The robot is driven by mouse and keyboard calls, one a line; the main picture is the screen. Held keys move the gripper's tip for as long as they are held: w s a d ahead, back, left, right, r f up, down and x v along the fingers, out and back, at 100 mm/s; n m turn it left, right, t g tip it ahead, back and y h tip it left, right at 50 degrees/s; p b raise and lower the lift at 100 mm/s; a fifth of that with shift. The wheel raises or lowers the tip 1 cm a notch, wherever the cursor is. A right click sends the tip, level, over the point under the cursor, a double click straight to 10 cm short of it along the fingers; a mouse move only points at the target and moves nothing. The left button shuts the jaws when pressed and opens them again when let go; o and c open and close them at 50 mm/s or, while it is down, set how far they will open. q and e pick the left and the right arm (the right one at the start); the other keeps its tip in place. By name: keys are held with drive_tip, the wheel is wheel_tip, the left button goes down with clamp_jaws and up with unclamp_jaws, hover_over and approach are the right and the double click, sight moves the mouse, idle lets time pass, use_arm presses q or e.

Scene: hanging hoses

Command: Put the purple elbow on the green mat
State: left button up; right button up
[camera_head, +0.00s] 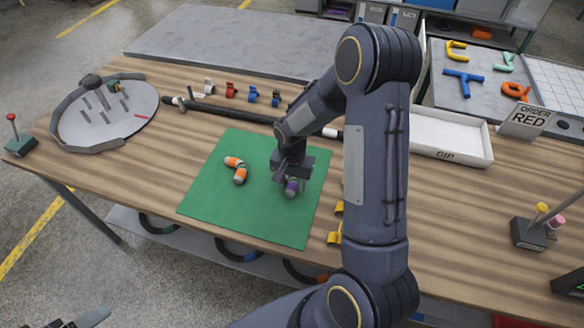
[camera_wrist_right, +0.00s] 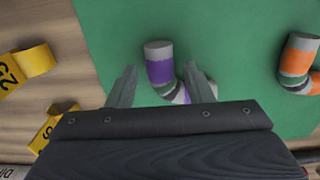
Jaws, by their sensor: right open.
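The purple elbow (camera_head: 293,187), grey with purple bands, lies on the green mat (camera_head: 225,196). In the right wrist view the purple elbow (camera_wrist_right: 160,70) shows between and just beyond the fingertips, with green mat (camera_wrist_right: 225,40) around it. My right gripper (camera_head: 289,178) is directly over it in the head view. Its two fingers (camera_wrist_right: 160,88) are apart, and no grip on the elbow shows. Part of the elbow is hidden by the gripper. A piece at the lower left of the head view may be of my left arm, but its jaws do not show.
An orange elbow (camera_head: 237,170) lies on the mat to the left. Yellow tags (camera_wrist_right: 38,60) lie on the wood beside the mat. A white tray (camera_head: 440,137) labelled DIP stands right of my arm. A dark rod (camera_head: 228,114) and small coloured clips (camera_head: 253,95) lie behind the mat.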

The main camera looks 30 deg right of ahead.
sight(292, 185)
wheel_tip(292, 185, up, 11)
drive_tip(key=s+a+r+n+t+y, duration=0.1)
drive_tip(key=s+a+r+n+t, duration=0.1)
drive_tip(key=s, duration=0.4)
drive_tip(key=s+a+r+n+t+y, duration=0.1)
drive_tip(key=s+a+r+n+t, duration=0.1)
drive_tip(key=s+r, duration=0.3)
drive_tip(key=s+a+r+n+t+y, duration=0.1)
drive_tip(key=s+a+r+n, duration=0.2)
drive_tip(key=s, duration=0.5)
drive_tip(key=shift+s+a+r+n+t+y, duration=0.3)
drive_tip(key=shift+s+a+n+t, duration=0.1)
drive_tip(key=shift+a+n, duration=0.4)
drive_tip(key=shift+c, duration=0.4)
